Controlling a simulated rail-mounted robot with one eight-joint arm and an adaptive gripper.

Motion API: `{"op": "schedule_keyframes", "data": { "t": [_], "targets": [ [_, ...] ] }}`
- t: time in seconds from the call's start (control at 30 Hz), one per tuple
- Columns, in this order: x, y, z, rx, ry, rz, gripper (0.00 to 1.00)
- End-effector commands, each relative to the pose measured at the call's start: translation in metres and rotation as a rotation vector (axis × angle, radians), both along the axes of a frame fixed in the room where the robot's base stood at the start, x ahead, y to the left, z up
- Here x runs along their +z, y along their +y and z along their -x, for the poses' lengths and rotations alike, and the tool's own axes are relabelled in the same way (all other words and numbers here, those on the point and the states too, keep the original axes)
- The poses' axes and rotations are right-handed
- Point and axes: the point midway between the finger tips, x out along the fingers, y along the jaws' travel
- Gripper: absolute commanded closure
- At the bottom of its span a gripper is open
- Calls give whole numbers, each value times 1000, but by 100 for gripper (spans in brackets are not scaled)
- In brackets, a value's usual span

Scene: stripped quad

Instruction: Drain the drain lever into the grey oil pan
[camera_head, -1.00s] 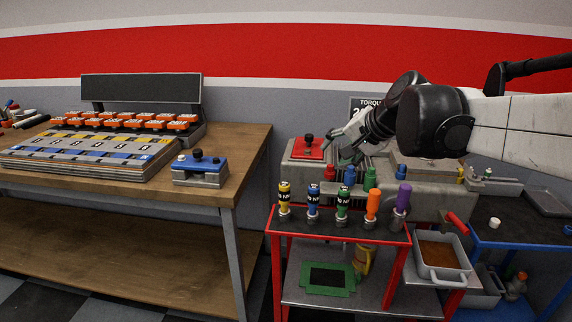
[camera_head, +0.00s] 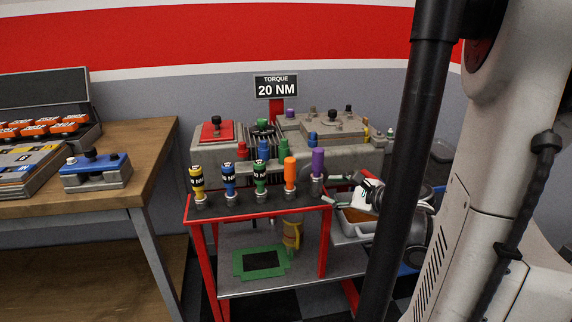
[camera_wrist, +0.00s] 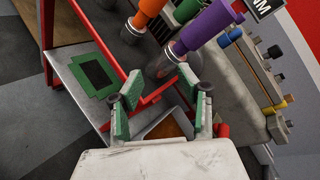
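My gripper (camera_head: 336,191) is open and empty beside the right end of the red tool stand, just right of the purple driver. In the wrist view the green-padded fingers of my gripper (camera_wrist: 162,90) are spread apart. The grey oil pan (camera_head: 346,231), with brown inside, lies below and behind the gripper, partly covered by it. Between the fingers, part of the pan (camera_wrist: 150,134) shows farther off. A small red piece, probably the drain lever (camera_wrist: 223,130), shows just beyond the right finger, apart from it. I cannot make out the lever in the head view.
The red stand (camera_head: 262,211) holds upright drivers, with the purple one (camera_head: 317,163) nearest my gripper. The grey machine block (camera_head: 345,154) stands behind. A wooden bench (camera_head: 150,150) is at the left. My arm hides much of the right side.

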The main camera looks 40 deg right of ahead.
Motion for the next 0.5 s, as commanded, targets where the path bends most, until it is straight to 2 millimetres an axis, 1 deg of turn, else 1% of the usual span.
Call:
{"op": "schedule_keyframes", "data": {
  "t": [0.03,0.07,0.1,0.17,0.2,0.33,0.4,0.5],
  "targets": [
    [-7,-23,12,-59,-30,-67,64],
    [-9,-34,19,-89,-51,-111,64],
    [-12,-49,28,-128,-81,-169,64],
    [-17,-70,44,-184,-128,-255,64],
    [-19,-83,56,-219,-160,-310,64],
    [-27,-118,91,-307,-260,-464,64],
    [-30,-131,108,-339,-304,-525,64],
    [-33,-142,124,-368,-350,-584,64]
  ]
}}
